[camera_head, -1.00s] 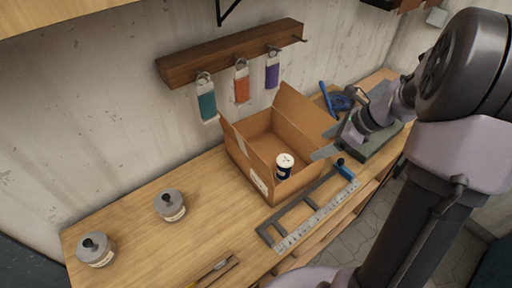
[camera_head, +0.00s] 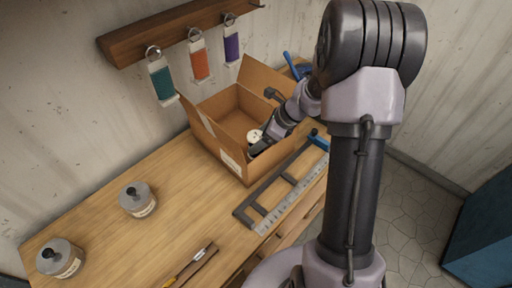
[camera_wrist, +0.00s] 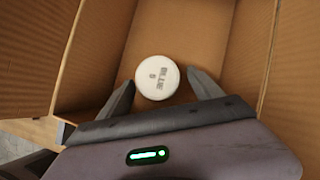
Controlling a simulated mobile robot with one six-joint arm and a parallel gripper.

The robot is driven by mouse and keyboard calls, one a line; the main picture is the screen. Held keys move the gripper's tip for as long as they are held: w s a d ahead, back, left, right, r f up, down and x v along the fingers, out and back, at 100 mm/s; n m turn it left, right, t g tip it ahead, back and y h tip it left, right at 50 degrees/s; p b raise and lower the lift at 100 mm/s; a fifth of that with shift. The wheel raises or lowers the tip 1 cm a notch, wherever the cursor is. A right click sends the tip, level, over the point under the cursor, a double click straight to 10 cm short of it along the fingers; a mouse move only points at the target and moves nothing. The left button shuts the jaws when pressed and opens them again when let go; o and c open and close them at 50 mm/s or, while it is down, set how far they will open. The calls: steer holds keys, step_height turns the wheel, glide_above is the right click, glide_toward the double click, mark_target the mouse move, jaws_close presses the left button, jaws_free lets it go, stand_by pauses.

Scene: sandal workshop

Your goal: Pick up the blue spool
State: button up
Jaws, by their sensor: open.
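The blue spool (camera_head: 254,135) stands in the open cardboard box (camera_head: 203,127); mostly its white top shows in the head view, its side hidden by my arm. In the wrist view its round white top with dark print (camera_wrist: 157,72) faces the camera. My gripper (camera_head: 262,147) reaches down into the box from the right. Its two fingers are open and point at the spool, one tip on either side of it in the wrist view. I cannot tell whether they touch it or how deep they are relative to it.
The box walls (camera_wrist: 85,55) rise close around the gripper. A dark frame with a ruler edge (camera_head: 284,190) lies in front of the box. Two grey lidded pots (camera_head: 138,200) stand at left. Teal, orange and purple pieces hang from a wooden rack (camera_head: 165,30).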

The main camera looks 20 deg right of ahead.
steer(key=shift+r, duration=0.15)
steer(key=c, duration=1.4)
